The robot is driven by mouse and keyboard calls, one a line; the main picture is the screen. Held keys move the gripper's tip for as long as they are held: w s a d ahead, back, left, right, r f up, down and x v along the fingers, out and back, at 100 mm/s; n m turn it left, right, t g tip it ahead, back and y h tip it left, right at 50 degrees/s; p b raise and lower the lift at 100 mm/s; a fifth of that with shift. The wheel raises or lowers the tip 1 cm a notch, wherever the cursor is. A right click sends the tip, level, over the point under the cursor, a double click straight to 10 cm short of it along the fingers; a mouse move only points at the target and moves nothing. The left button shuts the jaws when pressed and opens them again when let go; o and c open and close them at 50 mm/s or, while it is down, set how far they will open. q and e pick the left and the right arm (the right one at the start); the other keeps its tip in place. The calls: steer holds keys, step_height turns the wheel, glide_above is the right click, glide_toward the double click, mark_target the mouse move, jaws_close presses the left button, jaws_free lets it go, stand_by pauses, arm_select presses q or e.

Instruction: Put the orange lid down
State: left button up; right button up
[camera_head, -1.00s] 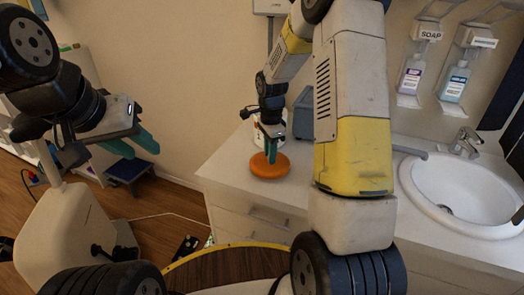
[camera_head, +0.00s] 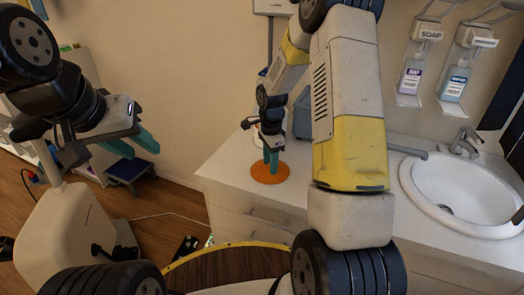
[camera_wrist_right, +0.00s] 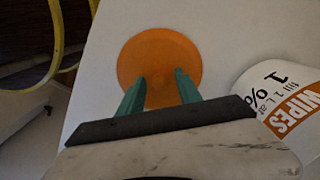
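The orange lid (camera_head: 270,174) is a flat round disc lying level at, or just above, the white counter top, left of the sink. It also shows in the right wrist view (camera_wrist_right: 160,48). My right gripper (camera_head: 271,160) points down over its middle. In the right wrist view its green fingers (camera_wrist_right: 160,85) stand a little apart, on either side of a darker orange knob at the lid's centre. Whether the lid's underside touches the counter is hard to tell. My left gripper (camera_head: 137,148) is empty in the air at the left, its green fingers apart.
A white wipes tub (camera_wrist_right: 285,100) stands close to the lid. A grey box (camera_head: 303,115) is behind, partly hidden by my right arm. The sink (camera_head: 462,190) is at the right. Bare counter (camera_head: 228,165) lies left of the lid, near its edge.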

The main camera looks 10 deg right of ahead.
step_height(320, 180, up, 12)
steer(key=s+r+n+t+y, duration=0.1)
steer(key=s+r+n+t, duration=0.2)
steer(key=s+r+n, duration=0.65)
steer(key=s+r+n+t, duration=0.1)
steer(key=s+r+n, duration=0.1)
steer(key=s, duration=0.3)
steer(key=s+a+r+n+t, duration=0.1)
steer(key=s+r+n, duration=0.1)
steer(key=s, duration=0.3)
steer(key=s+a+r+n+t+y, duration=0.1)
steer(key=s+n, duration=0.2)
steer(key=s, duration=0.1)
steer(key=shift+s+r, duration=0.4)
